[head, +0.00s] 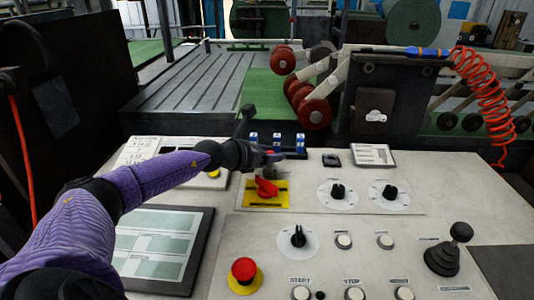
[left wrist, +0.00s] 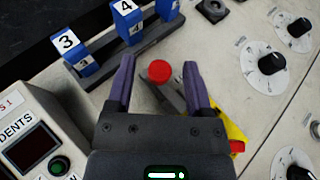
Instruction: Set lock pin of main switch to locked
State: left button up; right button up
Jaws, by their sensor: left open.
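The main switch (head: 266,188) is a red rotary handle on a yellow plate (head: 281,196) on the pale console. In the left wrist view, a small part with a round red top (left wrist: 159,71) and a grey body, seemingly the lock pin, shows between my fingers. My left gripper (head: 268,155) reaches over the console just behind the main switch. Its purple fingers (left wrist: 158,78) are open, one on each side of the red top, with gaps showing. In the left wrist view, my gripper hides most of the yellow plate. My right gripper is out of view.
Blue numbered blocks (head: 276,140) stand close behind my left gripper. Black dials (head: 338,191) are to the right, with a red emergency button (head: 244,271) and a black joystick (head: 448,251) nearer. A screen panel (head: 160,248) lies under my left arm.

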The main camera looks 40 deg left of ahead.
pick_arm(q)
grip_shut()
dwell(1.3)
